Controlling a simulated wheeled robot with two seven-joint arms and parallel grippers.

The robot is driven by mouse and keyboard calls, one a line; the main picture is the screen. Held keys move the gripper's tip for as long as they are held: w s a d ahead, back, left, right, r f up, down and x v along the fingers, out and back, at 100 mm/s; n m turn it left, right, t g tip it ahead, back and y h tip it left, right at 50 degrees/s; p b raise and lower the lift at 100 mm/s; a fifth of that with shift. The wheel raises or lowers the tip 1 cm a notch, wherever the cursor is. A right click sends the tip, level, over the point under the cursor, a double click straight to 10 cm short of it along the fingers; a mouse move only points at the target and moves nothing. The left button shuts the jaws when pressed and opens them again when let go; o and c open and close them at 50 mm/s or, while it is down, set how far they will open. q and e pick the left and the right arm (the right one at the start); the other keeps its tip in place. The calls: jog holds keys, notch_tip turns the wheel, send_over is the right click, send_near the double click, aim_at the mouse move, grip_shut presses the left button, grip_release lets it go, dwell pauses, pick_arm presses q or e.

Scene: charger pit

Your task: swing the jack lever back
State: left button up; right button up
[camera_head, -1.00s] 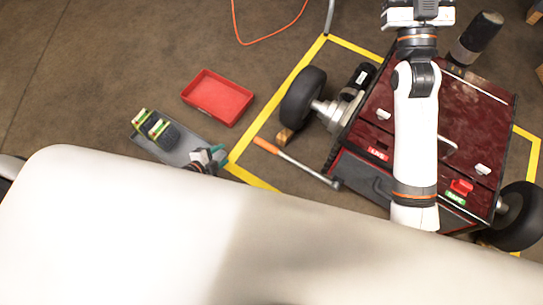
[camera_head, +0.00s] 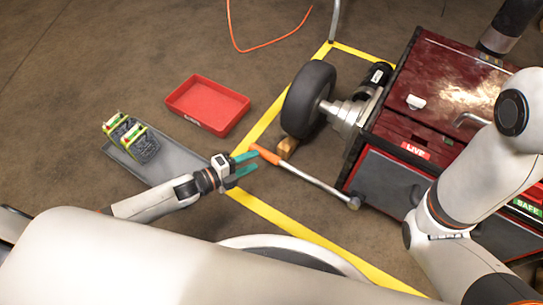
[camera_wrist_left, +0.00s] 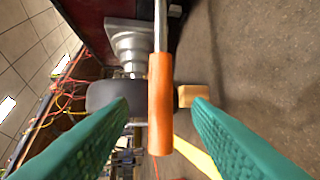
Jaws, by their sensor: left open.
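The jack lever has an orange grip (camera_head: 265,154) and a grey rod (camera_head: 315,182). The rod runs down to a pivot at the lower corner of the dark red cart (camera_head: 400,186). My left gripper (camera_head: 256,162) comes in from the left with its teal fingers apart, its tips close to the grip's end. In the left wrist view the orange grip (camera_wrist_left: 160,105) shows between the two open fingers. I cannot tell how deep it sits between them, and no finger is clearly touching it. My right gripper is out of view; only my right arm shows at the right.
A wheel (camera_head: 308,99) with a wooden chock (camera_head: 287,147) stands just beyond the lever. A red tray (camera_head: 208,104) and a grey tray (camera_head: 170,157) with green-yellow parts lie on the floor at left. Yellow floor tape (camera_head: 275,216) runs beneath the lever. An orange cable lies farther back.

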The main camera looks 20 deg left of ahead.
aim_at(267, 155)
pick_arm(q)
jog(key=b+x, duration=0.1)
jog(key=x, duration=0.2)
jog(key=b+x, duration=0.2)
jog(key=x, duration=0.1)
jog(key=shift+w+d+f, duration=0.2)
jog(key=shift+w+f, duration=0.05)
jog(key=shift+f, duration=0.05)
jog(key=shift+w+d+b, duration=0.35)
jog(key=shift+w+d, duration=0.1)
jog(key=shift+w, duration=0.1)
jog(key=shift+c, duration=0.3)
grip_shut()
